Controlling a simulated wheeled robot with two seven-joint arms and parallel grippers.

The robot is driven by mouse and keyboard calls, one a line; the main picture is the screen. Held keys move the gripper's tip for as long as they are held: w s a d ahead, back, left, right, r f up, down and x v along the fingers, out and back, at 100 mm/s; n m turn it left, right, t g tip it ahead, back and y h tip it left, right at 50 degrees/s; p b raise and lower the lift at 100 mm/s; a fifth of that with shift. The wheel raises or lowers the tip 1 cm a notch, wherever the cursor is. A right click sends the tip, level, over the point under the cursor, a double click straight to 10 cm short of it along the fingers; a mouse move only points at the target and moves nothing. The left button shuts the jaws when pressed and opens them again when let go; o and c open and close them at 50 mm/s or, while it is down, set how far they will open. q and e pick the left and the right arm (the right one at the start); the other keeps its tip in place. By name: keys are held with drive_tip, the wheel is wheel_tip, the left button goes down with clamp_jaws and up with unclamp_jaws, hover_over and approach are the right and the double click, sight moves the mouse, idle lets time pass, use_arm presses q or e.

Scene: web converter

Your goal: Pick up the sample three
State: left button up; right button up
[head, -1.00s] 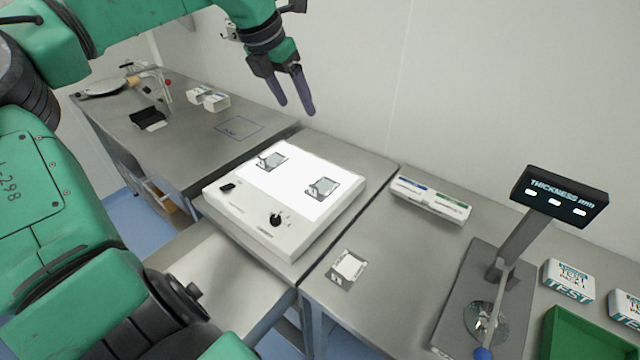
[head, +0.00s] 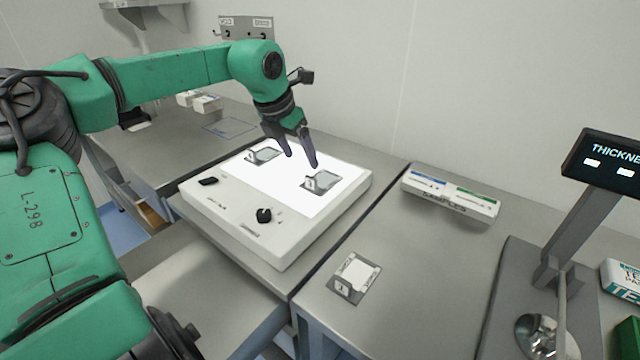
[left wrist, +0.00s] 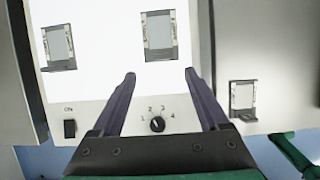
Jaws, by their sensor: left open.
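Three flat samples with small upright label tabs are in view; I cannot read the numbers surely. One sample (head: 264,154) lies at the back left of the lit light box (head: 222,213), and another sample (head: 325,184) lies at its right. A third sample (head: 354,276) lies on the steel table in front right of the box. My left gripper (head: 300,161) is open and empty above the lit panel, between the two samples there. In the left wrist view my open fingers (left wrist: 160,73) point towards the right-hand light-box sample (left wrist: 159,38). My right gripper is out of view.
The light box has a black knob (head: 264,215) and a switch (head: 208,181) on its front. A white samples holder (head: 450,196) stands at the right back. A thickness gauge with a display (head: 606,165) stands further right. Table around the front sample is clear.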

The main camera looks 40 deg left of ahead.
use_arm(q)
drive_tip(key=p+x, duration=0.2)
drive_tip(key=x, duration=0.6)
drive_tip(key=shift+f, duration=0.15)
drive_tip(key=shift+w+f, duration=0.15)
drive_tip(key=c, duration=1.2)
clamp_jaws()
wheel_tip(320, 180, up, 10)
drive_tip(key=b, duration=0.2)
wheel_tip(320, 180, up, 10)
hover_over(310, 177)
drive_tip(key=shift+d+p, duration=0.1)
drive_tip(key=shift+p, duration=0.35)
